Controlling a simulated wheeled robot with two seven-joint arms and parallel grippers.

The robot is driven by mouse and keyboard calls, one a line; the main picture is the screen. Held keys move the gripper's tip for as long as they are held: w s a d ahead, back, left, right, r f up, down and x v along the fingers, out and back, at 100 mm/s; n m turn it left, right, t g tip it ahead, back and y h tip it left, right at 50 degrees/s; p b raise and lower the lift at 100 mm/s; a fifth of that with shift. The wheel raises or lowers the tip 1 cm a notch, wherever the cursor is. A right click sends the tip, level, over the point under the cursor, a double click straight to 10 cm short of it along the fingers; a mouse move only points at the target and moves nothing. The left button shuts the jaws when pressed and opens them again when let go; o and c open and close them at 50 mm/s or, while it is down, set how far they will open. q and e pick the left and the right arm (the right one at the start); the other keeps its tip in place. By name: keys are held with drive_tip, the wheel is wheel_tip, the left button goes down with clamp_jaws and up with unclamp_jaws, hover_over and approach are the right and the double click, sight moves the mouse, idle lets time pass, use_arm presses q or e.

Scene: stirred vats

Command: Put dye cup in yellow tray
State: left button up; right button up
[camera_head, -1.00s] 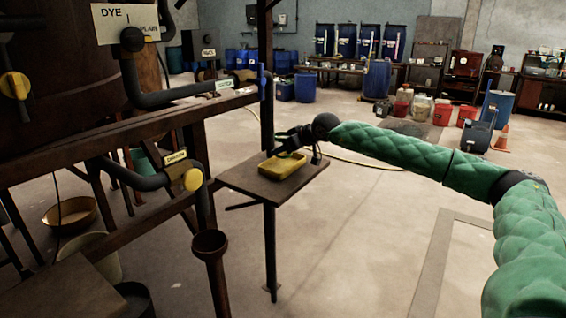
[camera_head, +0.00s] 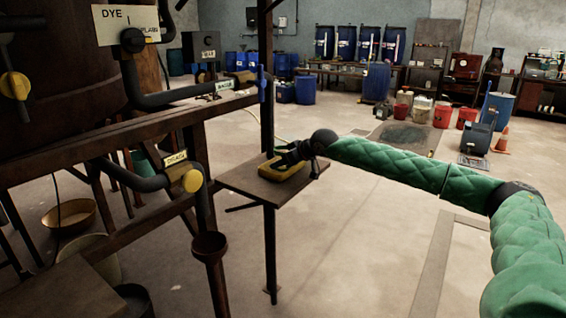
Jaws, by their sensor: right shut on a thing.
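The yellow tray (camera_head: 284,174) lies on the small brown table in the middle of the camera_head view. My right arm, in a green quilted sleeve, reaches in from the right to it. My right gripper (camera_head: 281,161) is low over the tray and covers much of its inside. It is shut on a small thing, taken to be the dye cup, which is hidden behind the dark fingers. I cannot tell whether the cup touches the tray's floor. My left gripper is not in view.
The small table (camera_head: 245,182) has bare top around the tray. A rusty vat (camera_head: 60,70) with pipes and yellow-handled valves stands at the left on a brown frame. A post (camera_head: 266,80) rises just behind the table. Open floor lies to the right.

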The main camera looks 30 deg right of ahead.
drive_tip(key=o, duration=1)
drive_tip(key=shift+f, duration=0.1)
drive_tip(key=v, duration=1.1)
drive_tip(key=shift+w+r+p, duration=0.1)
drive_tip(key=shift+r+p, duration=0.15)
drive_tip(key=shift+p, duration=0.05)
drive_tip(key=shift+s+d+r, duration=0.2)
drive_tip(key=shift+s, duration=0.3)
